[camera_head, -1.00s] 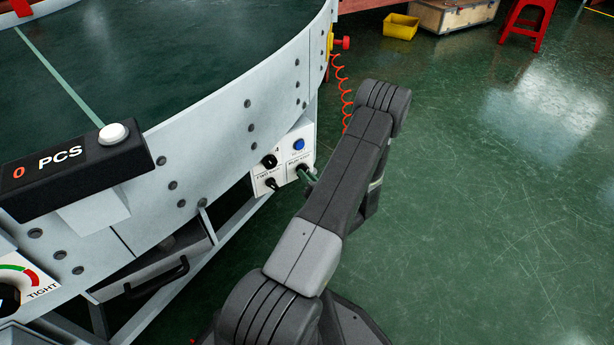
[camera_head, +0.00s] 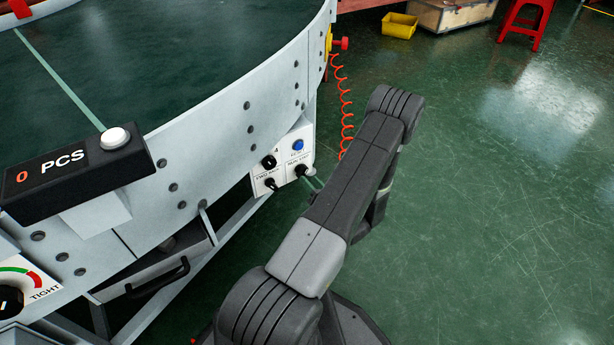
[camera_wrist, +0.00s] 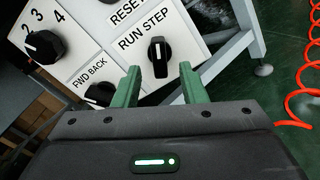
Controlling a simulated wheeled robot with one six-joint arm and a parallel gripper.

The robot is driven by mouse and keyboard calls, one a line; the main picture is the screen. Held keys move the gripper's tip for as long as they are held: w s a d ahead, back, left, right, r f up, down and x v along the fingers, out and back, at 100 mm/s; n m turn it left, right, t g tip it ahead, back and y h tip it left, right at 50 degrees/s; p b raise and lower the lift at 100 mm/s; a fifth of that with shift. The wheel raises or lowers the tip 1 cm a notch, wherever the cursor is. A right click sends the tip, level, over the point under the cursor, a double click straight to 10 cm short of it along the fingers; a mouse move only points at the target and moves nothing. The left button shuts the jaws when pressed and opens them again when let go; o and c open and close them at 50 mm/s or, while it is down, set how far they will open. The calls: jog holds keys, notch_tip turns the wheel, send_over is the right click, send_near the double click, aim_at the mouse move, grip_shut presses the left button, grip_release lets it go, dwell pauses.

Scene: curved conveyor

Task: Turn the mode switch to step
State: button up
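The mode switch (camera_wrist: 159,57) is a black knob under the words RUN STEP on a white tilted panel (camera_wrist: 200,15). Its grip stands about upright in the wrist view, with its white mark toward the word STEP. In the head view the switch (camera_head: 302,170) is small and its setting cannot be read. My gripper (camera_wrist: 160,68) is open, with a green finger to each side of the switch's lower part in the wrist view. The fingers look apart from the knob. In the head view my gripper (camera_head: 314,184) is mostly hidden behind my arm.
Other controls share the panel: a numbered knob (camera_wrist: 45,46), a FWD BACK knob (camera_wrist: 99,94) and a blue RESET button (camera_head: 298,144). A red coiled hose (camera_head: 345,110) hangs to the right. The conveyor (camera_head: 190,45) stands above. Open green floor lies right.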

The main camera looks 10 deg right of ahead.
aim_at(302, 172)
jog(key=p+v, duration=0.2)
jog(key=v, duration=0.8)
jog(key=shift+s, duration=0.2)
jog(key=shift+w, duration=0.1)
jog(key=b+x, duration=0.3)
jog(key=x, duration=1)
jog(key=shift+w, duration=0.35)
jog(key=shift+s, duration=0.1)
